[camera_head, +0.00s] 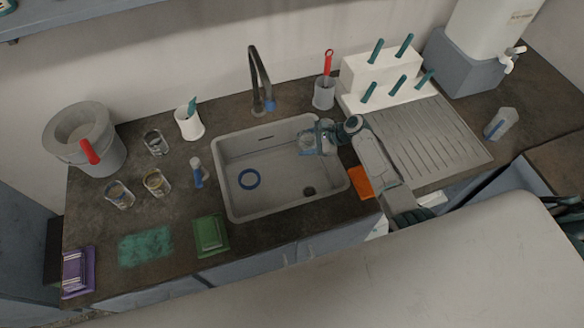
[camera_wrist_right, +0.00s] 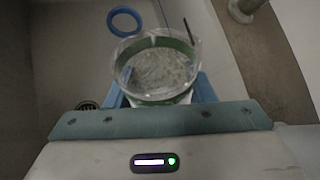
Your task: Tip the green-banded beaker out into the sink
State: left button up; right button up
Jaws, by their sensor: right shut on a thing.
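The green-banded beaker (camera_wrist_right: 158,70) is clear, with green bands showing around its rim and lower wall. Its open mouth faces the right wrist camera, and something pale and glassy shows inside. My right gripper (camera_wrist_right: 160,95) is shut on it, with blue fingers on either side. In the head view the right gripper (camera_head: 322,138) holds the beaker (camera_head: 306,144) over the right part of the sink (camera_head: 228,178). The beaker is small there, so I cannot tell its exact tilt. My left gripper is not in view.
A blue ring (camera_head: 249,179) lies in the sink, left of the drain (camera_head: 309,191). A tap (camera_head: 258,75) stands behind. Several clear glasses (camera_head: 157,182) and a white cup (camera_head: 188,124) stand left.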

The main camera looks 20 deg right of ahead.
jog(key=shift+s+a+f+n+h+b, duration=0.25)
jog(key=shift+f+b, duration=0.1)
jog(key=shift+f, duration=0.25)
jog(key=shift+s+a+f+n+h+b, duration=0.15)
jog(key=shift+f+h+b, duration=0.15)
jog(key=shift+f, duration=0.25)
jog(key=shift+a+f+t+h, duration=0.15)
jog(key=shift+t+h, duration=0.1)
jog(key=shift+t, duration=0.15)
jog(key=shift+f+n+h+b, duration=0.25)
jog(key=shift+n+h+b, duration=0.05)
jog(key=shift+n+b, duration=0.1)
jog(key=shift+r+t, duration=0.15)
jog(key=shift+t, duration=0.25)
jog(key=shift+r+n+t+h, duration=0.45)
jog(key=shift+n+h, duration=0.15)
jog(key=shift+h, duration=0.3)
jog(key=shift+r+n+t+h+b, duration=0.5)
jog(key=shift+r+t+h+b, duration=0.05)
jog(key=shift+h+b, duration=0.15)
dwell(0.8)
jog(key=shift+s+a+r+n+t+h+p, duration=0.4)
jog(key=shift+a+r+t+h+p, duration=0.1)
jog(key=shift+p, duration=0.4)
dwell(0.5)
jog(key=shift+s+r+n+t+h+p, duration=0.1)
jog(key=shift+r+n+t+h+p, duration=0.3)
jog(key=shift+n+t+p, duration=0.1)
dwell(1.0)
